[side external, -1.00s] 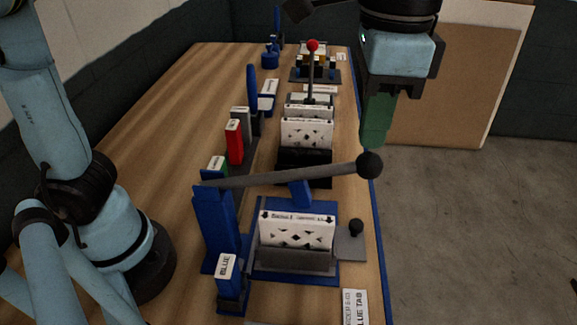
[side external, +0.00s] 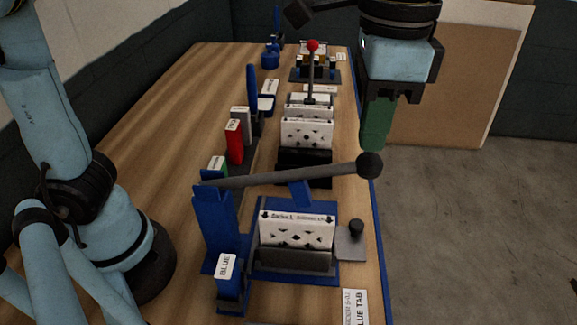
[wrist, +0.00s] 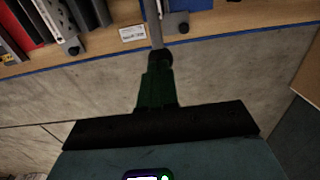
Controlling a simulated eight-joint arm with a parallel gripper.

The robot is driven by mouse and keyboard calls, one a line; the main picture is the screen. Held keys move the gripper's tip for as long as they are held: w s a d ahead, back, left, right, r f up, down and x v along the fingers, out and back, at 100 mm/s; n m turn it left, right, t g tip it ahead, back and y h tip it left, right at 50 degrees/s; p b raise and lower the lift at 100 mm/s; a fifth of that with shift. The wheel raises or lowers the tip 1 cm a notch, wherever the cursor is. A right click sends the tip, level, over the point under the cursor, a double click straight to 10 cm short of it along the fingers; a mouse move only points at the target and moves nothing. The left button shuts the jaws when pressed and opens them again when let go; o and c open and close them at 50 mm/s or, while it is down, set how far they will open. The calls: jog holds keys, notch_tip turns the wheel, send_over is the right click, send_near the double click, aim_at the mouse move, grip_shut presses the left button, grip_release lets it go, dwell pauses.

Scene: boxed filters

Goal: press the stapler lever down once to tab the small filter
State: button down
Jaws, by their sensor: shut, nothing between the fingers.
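The blue stapler (side external: 219,220) stands at the near part of the bench. Its long grey lever (side external: 285,175) is raised and reaches right to a black ball knob (side external: 369,165). A white boxed filter (side external: 296,230) sits upright in the holder under the lever. My gripper (side external: 375,135) is shut and empty, its green fingers pointing down just above the knob. I cannot tell whether they touch it. In the wrist view, my fingers (wrist: 157,90) end at the dark knob (wrist: 159,57), with the grey lever running up from it.
Behind the stapler stand more white filters (side external: 307,132) in a black holder, and a red box (side external: 234,142). A lever with a red knob (side external: 313,46) stands further back. A small grey plate with a black knob (side external: 356,228) is at the right. Bare floor lies beyond the bench's blue edge.

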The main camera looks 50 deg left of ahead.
aim_at(370, 154)
jog(key=shift+w+f, duration=0.1)
jog(key=shift+f, duration=2.7)
jog(key=shift+r, duration=0.1)
jog(key=shift+d+r, duration=0.1)
jog(key=shift+r, duration=4.85)
jog(key=a+f+n+t, duration=0.3)
jog(key=a+f, duration=0.5)
jog(key=a, duration=0.3)
jog(key=s+a+f+n+t, duration=0.1)
jog(key=a+f+n+t, duration=0.3)
jog(key=a+f, duration=0.5)
jog(key=a+n, duration=0.2)
jog(key=a, duration=0.1)
